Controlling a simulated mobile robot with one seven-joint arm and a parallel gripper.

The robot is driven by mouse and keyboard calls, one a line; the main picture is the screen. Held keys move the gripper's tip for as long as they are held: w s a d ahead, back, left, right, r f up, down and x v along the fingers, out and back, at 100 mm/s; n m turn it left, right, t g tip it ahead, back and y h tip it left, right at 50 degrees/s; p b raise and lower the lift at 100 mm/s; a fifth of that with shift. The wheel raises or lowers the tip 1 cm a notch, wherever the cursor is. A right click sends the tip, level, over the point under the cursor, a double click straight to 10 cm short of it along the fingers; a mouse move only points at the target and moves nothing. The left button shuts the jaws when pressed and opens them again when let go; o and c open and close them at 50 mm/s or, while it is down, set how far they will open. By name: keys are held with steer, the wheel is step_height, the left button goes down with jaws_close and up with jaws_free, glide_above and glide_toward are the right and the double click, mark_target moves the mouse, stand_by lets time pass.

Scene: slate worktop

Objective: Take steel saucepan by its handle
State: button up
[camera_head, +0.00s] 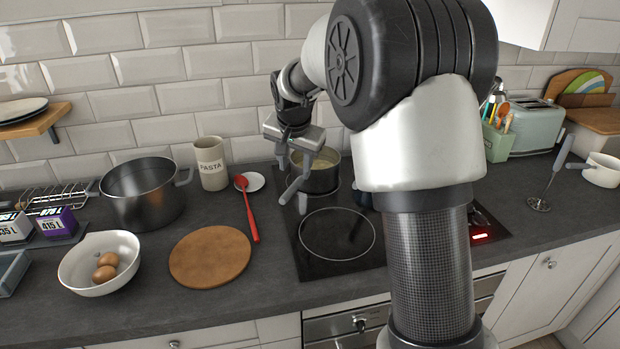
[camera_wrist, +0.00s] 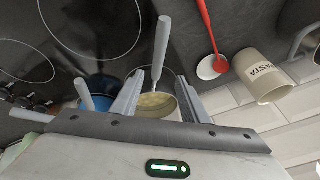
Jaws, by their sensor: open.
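The steel saucepan (camera_head: 322,180) stands at the back left of the black hob, with pale yellowish contents inside. Its grey handle (camera_head: 294,189) points toward the front left. In the wrist view the handle (camera_wrist: 162,48) runs up the picture from the pan, whose pale contents (camera_wrist: 152,100) show between the fingers. My gripper (camera_head: 293,163) is open and empty at the pan's handle side. In the wrist view its two fingers (camera_wrist: 160,82) lie on either side of the handle line, apart from it. I cannot tell the exact height gap. My gripper partly hides the pan.
A red spoon (camera_head: 249,213), a white saucer (camera_head: 255,181) and a PASTA jar (camera_head: 211,164) lie left of the hob. A large dark pot (camera_head: 143,196), a round board (camera_head: 210,256) and an egg bowl (camera_head: 76,278) are further left. A blue item (camera_wrist: 101,86) stands beside the saucepan.

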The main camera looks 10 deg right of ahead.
mark_target(297, 180)
steer(key=x, duration=0.3)
steer(key=shift+w+f, duration=0.1)
steer(key=shift+f, duration=0.15)
steer(key=shift+d+x, duration=0.2)
steer(key=shift+x, duration=1.15)
steer(key=shift+d+x, duration=0.2)
steer(key=shift+x, duration=1.15)
steer(key=shift+c, duration=0.2)
jaws_close()
steer(key=shift+r, duration=0.1)
